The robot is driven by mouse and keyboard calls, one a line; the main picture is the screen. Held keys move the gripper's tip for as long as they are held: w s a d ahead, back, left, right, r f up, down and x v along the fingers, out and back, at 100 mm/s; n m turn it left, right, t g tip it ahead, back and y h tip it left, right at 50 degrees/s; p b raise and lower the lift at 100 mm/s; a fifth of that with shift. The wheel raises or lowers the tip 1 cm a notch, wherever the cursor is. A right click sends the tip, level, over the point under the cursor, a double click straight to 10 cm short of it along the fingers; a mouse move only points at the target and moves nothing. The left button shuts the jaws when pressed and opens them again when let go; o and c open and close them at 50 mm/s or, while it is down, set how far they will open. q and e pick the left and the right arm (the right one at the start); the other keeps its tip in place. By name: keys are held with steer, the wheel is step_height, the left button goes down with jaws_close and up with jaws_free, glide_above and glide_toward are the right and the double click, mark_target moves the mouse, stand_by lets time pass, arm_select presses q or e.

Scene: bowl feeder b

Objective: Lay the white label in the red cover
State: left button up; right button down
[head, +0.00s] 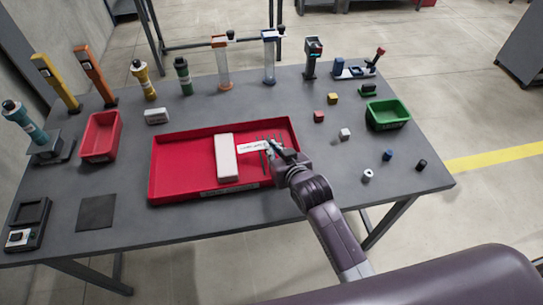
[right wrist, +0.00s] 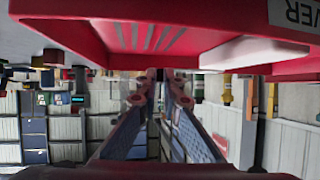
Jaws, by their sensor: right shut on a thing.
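The red cover (head: 190,145) is a wide, shallow tray in the middle of the table, with dark slots in its right part. It also fills the top of the right wrist view (right wrist: 95,30), upside down, with lettering on its outer wall. The white label (head: 250,147) is a thin printed strip over the cover, between the white block and the slots. My right gripper (head: 272,149) is shut on the label's right end, over the cover's right part. Whether the label touches the cover floor I cannot tell. My left gripper is not in view.
A white block (head: 227,158) stands in the cover left of the label. A red bin (head: 101,137), a green bin (head: 388,115) and a white box (head: 156,116) are nearby. Small cubes and cylinders lie at right. Tall bottles and tools line the back.

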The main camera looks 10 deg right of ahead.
step_height(320, 180, down, 4)
steer(key=shift+f, duration=0.25)
steer(key=shift+f, duration=0.15)
steer(key=c, duration=2.1)
jaws_free()
steer(key=shift+s+r, duration=0.1)
steer(key=shift+r, duration=0.1)
steer(key=v, duration=1.2)
steer(key=shift+b, duration=0.3)
